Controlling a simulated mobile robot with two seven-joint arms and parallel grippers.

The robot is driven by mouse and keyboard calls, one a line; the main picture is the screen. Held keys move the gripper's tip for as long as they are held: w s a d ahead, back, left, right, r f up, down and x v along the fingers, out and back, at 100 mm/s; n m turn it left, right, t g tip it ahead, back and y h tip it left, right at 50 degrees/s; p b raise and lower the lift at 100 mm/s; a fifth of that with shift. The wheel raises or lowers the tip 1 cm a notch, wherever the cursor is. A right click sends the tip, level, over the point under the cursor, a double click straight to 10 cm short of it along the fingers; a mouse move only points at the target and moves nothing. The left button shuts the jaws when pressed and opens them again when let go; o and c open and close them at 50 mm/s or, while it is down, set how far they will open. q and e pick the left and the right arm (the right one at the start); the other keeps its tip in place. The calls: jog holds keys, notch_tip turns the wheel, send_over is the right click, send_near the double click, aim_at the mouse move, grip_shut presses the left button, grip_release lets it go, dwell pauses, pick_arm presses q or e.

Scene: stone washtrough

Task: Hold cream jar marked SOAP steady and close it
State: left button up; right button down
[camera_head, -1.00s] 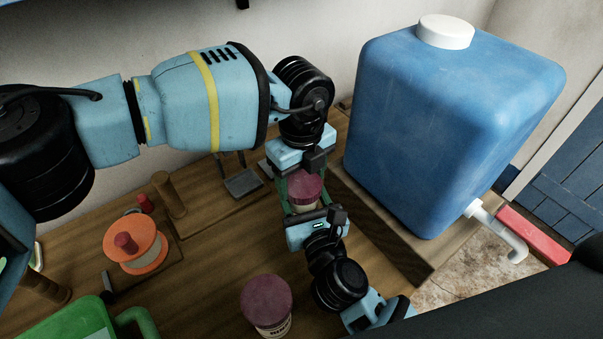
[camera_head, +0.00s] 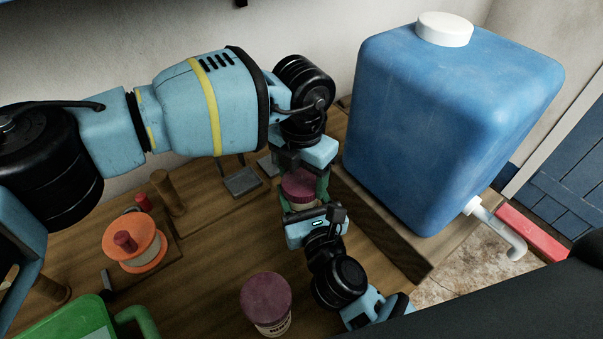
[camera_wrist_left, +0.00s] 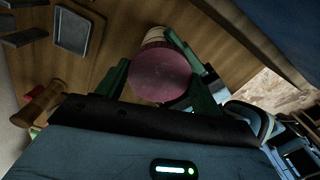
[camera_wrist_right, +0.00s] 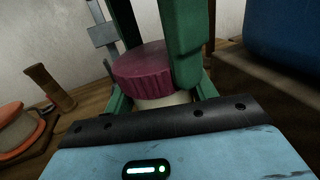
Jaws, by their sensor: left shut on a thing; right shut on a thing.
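A cream jar (camera_wrist_right: 168,101) with a ribbed plum lid (camera_head: 299,184) stands on the wooden bench between my two grippers. My left gripper (camera_wrist_left: 150,82) comes down from above, shut on the lid with its green fingers on either side. My right gripper (camera_wrist_right: 160,95) is low, shut on the jar's cream body. The lid sits level on the jar; whether it is fully seated I cannot tell. The held jar's label is hidden. A second cream jar (camera_head: 272,326) with a plum lid stands at the front; its lettering is too small to read.
A large blue water container (camera_head: 450,120) with a white tap (camera_head: 495,228) stands close on the right. An orange spool (camera_head: 134,245), wooden pegs (camera_head: 168,193) and a green container (camera_head: 75,320) are at left. Bare bench lies between the spool and front jar.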

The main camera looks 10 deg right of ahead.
pick_arm(q)
jog(key=shift+m, duration=0.9)
jog(key=o, duration=0.9)
jog(key=shift+r, duration=2.3)
